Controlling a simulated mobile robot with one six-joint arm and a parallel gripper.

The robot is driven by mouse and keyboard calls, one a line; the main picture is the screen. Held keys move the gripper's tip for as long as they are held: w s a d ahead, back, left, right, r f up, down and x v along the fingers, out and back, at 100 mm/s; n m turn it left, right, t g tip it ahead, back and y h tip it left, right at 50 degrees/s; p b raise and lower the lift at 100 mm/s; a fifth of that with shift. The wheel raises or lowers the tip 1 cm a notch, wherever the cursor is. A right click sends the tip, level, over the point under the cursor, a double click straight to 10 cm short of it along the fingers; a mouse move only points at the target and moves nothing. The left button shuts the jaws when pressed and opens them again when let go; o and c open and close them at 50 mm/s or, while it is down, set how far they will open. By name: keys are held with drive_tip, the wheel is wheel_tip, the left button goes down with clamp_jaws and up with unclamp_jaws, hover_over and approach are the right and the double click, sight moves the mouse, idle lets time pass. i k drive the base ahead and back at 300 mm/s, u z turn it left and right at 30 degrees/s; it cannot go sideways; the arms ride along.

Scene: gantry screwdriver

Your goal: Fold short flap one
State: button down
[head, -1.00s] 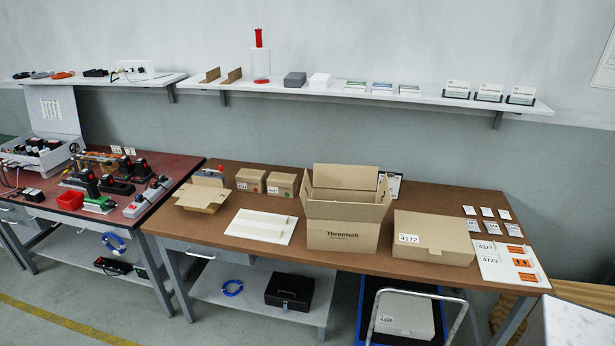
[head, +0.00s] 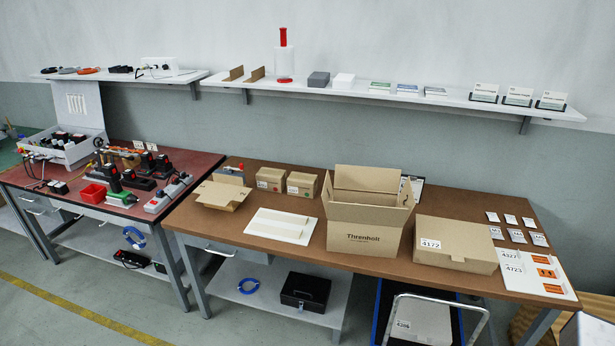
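An open cardboard box printed "Threnholt" (head: 362,226) stands upright on the brown workbench (head: 310,254), right of its middle. Its flaps are raised or spread outward: a tall flap shows at the back, a wide flap tilts out at the front, and narrower flaps show at the sides. I cannot tell which one is short flap one. A smaller open carton (head: 219,193) with flaps up stands at the bench's left end. My gripper is in no view.
A closed box labelled 4172 (head: 455,243) stands close right of the open box. A white board (head: 272,227) lies left of it, with two small closed boxes (head: 271,178) behind. A wall shelf (head: 350,93) runs above. A metal handle (head: 437,300) rises at the front.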

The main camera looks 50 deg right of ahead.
sight(327, 193)
drive_tip(key=i, duration=0.95)
drive_tip(key=z, duration=0.05)
